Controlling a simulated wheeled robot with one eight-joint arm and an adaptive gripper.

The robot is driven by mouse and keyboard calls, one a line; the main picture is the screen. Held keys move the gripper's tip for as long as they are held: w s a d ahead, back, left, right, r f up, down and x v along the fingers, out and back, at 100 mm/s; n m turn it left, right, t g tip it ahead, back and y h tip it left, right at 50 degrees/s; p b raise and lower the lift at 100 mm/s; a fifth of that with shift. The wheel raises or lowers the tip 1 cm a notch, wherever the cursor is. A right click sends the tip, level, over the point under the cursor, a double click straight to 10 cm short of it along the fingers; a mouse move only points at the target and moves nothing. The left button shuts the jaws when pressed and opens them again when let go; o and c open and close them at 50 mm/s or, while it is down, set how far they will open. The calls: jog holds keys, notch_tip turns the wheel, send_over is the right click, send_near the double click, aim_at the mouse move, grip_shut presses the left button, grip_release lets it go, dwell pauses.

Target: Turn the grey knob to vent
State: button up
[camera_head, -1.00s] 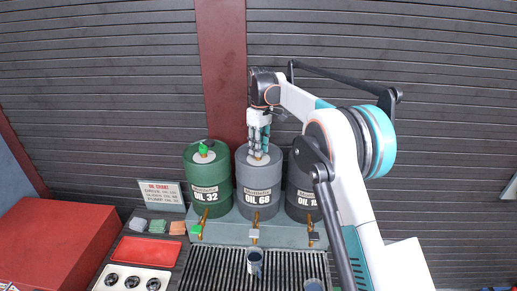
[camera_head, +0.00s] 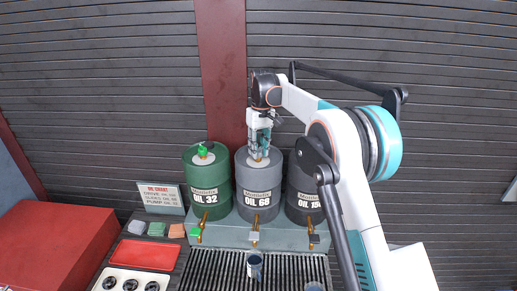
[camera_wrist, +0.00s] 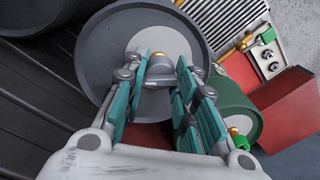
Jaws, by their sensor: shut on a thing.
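The grey drum marked OIL 68 (camera_head: 258,197) stands in the middle of a row of three. In the wrist view its round lid (camera_wrist: 95,50) bears a pale disc with the grey knob (camera_wrist: 160,70) at its centre and a small brass part behind it. My gripper (camera_head: 259,156) points down over this lid. In the wrist view its teal fingers (camera_wrist: 163,72) are closed on the two sides of the knob. In the head view the fingers mostly hide the knob.
The green OIL 32 drum (camera_head: 206,192), with a green knob (camera_head: 203,150), stands close on the left. A dark drum (camera_head: 303,204) stands close on the right. A mug (camera_head: 254,264) stands on the grate below. A red box (camera_head: 50,235) is at the left.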

jog(key=o, duration=1)
jog(key=shift+o, duration=0.2)
notch_tip(320, 180, up, 12)
jog(key=shift+w+d, duration=0.25)
jog(key=shift+d, duration=0.05)
